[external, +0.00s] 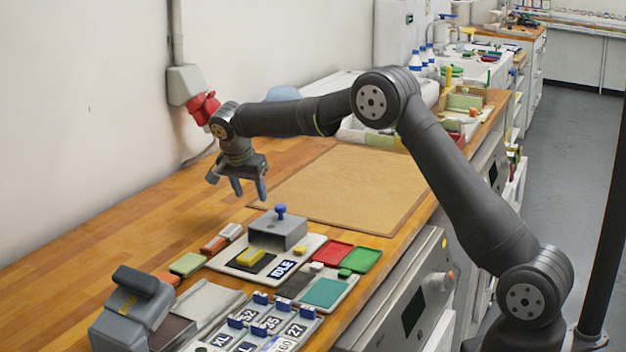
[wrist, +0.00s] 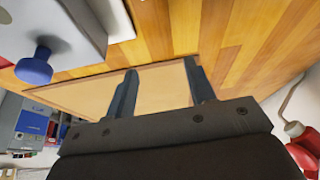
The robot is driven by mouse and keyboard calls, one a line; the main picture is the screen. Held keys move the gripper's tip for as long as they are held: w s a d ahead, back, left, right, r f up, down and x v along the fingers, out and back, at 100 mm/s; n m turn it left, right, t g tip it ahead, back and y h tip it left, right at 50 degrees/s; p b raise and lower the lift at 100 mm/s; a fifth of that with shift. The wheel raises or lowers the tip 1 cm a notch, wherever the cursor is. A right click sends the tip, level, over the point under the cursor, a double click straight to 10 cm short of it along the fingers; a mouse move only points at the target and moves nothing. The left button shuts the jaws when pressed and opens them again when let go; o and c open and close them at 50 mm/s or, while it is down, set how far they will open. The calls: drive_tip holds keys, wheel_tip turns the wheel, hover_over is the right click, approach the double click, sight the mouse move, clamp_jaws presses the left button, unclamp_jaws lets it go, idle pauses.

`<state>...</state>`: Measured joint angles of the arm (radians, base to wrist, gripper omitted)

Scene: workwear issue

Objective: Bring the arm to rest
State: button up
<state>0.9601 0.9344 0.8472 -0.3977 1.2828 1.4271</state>
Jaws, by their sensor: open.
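My arm reaches from its base at the lower right over the wooden bench. My gripper (external: 250,192) points down above the bench, to the left of the tan board (external: 345,186). Its two fingers are apart with nothing between them. In the wrist view my gripper (wrist: 163,85) also shows spread fingers, with the tan board (wrist: 160,92) and bare wood behind them. I cannot tell the exact height of the fingertips above the bench.
A grey box with a blue knob (external: 277,230) stands on a panel in front of my gripper; the knob also shows in the wrist view (wrist: 35,67). Label plates (external: 262,325) and a grey stamp-like device (external: 130,310) lie nearer. A red wall plug (external: 203,107) is behind.

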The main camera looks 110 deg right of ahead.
drive_tip(key=shift+w+f, duration=0.45)
drive_tip(key=shift+w, duration=0.25)
drive_tip(key=shift+w+f, duration=0.4)
drive_tip(key=shift+w, duration=0.3)
